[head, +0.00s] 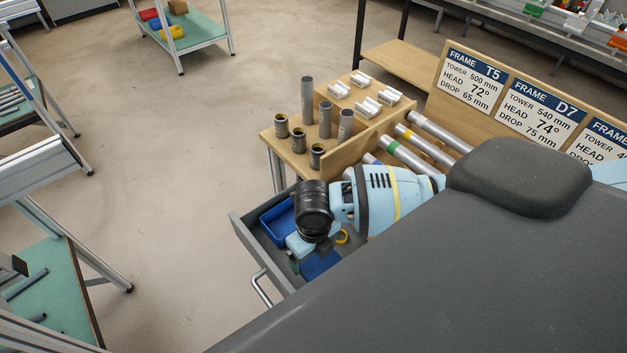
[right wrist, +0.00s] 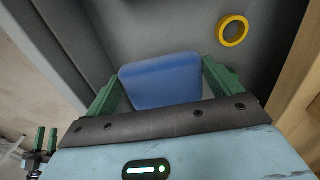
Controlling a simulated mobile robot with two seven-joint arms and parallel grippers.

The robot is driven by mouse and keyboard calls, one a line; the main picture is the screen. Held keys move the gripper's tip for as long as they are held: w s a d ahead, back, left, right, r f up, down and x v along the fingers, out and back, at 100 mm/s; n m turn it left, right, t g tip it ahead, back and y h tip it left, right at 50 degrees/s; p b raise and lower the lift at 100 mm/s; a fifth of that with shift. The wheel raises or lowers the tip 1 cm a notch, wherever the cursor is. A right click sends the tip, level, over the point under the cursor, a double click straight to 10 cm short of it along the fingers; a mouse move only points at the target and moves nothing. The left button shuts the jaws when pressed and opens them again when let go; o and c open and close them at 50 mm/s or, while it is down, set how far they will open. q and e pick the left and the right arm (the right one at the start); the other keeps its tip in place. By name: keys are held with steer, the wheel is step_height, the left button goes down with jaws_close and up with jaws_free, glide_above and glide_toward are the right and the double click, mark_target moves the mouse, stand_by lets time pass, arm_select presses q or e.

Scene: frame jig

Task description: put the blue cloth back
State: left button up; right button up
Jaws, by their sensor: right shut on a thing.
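The blue cloth (right wrist: 160,82) is a folded block between the green fingers of my right gripper (right wrist: 160,92) in the right wrist view. The gripper is shut on it. In the head view my right gripper (head: 306,260) is down in the open grey drawer, with a blue patch (head: 321,265) beside it that looks like the cloth. The wrist hides part of it. My left gripper (right wrist: 46,140) shows small at the lower left of the right wrist view, its two green fingers apart with nothing seen between them.
The drawer (head: 246,236) holds a blue tray (head: 275,222) and a yellow ring (right wrist: 233,31). The ring lies on the drawer floor, apart from the cloth. Beyond stands a wooden bench (head: 285,147) with grey cylinders, dark cups and white blocks. Open floor lies to the left.

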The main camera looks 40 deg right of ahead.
mark_target(314, 258)
arm_select(q)
steer(key=shift+s+f, duration=0.15)
steer(key=shift+f, duration=0.05)
arm_select(e)
steer(key=shift+f, duration=1.8)
steer(key=shift+f, duration=0.1)
steer(key=o, duration=0.7)
steer(key=shift+f, duration=0.1)
arm_select(q)
steer(key=shift+f, duration=0.1)
arm_select(e)
steer(key=shift+r, duration=0.4)
step_height(314, 258, up, 10)
steer(key=shift+r+p, duration=0.1)
steer(key=shift+p, duration=0.35)
arm_select(q)
steer(key=shift+w+r, duration=0.6)
steer(key=shift+r, duration=0.35)
arm_select(e)
steer(key=shift+r, duration=0.7)
